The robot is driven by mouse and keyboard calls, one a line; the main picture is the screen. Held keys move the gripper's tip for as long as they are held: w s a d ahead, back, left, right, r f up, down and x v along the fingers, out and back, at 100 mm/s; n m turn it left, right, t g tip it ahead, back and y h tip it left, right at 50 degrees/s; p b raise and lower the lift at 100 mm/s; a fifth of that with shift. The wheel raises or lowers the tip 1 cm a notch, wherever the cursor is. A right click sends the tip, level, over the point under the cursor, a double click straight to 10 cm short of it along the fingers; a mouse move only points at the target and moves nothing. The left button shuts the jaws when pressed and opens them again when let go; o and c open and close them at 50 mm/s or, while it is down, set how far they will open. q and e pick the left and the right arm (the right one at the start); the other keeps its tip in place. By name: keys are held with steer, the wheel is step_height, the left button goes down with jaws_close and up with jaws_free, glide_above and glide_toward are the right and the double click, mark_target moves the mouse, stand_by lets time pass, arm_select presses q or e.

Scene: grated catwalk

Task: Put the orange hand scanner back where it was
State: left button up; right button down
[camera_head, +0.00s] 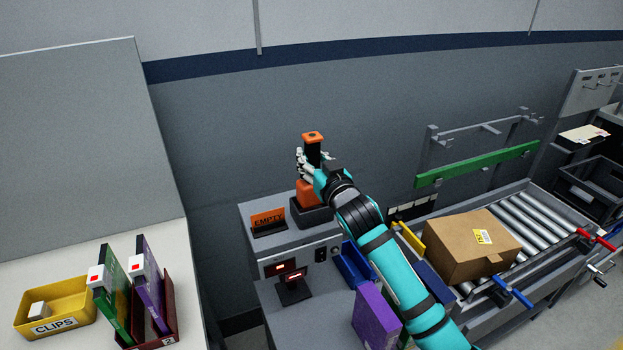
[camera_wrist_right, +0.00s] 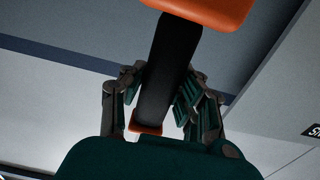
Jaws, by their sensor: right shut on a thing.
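The orange hand scanner (camera_head: 313,137) has an orange head and a black grip. My right gripper (camera_head: 312,160) is shut on the black grip and holds the scanner upright, head up. In the right wrist view the black grip (camera_wrist_right: 168,70) runs between the fingers of the right gripper (camera_wrist_right: 160,95). Below the hand in the head view is a dark cradle (camera_head: 312,217) on the grey console, with an orange part (camera_head: 306,193) in or just above it. Whether that part touches the cradle I cannot tell. My left gripper is not in view.
An orange "EMPTY" card (camera_head: 267,219) stands left of the cradle on the grey console (camera_head: 258,247). A cardboard box (camera_head: 470,246) sits on the roller conveyor at right. A yellow clips bin (camera_head: 57,303) and upright binders stand on the left table.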

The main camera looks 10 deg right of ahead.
mark_target(306, 197)
step_height(306, 197, down, 3)
steer(key=shift+w+a+f, duration=0.1)
steer(key=shift+f, duration=0.55)
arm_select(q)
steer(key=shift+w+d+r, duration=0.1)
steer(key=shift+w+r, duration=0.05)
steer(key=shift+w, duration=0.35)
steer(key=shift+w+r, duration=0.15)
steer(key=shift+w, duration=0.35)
arm_select(e)
steer(key=c, duration=1)
jaws_free()
steer(key=shift+f, duration=0.15)
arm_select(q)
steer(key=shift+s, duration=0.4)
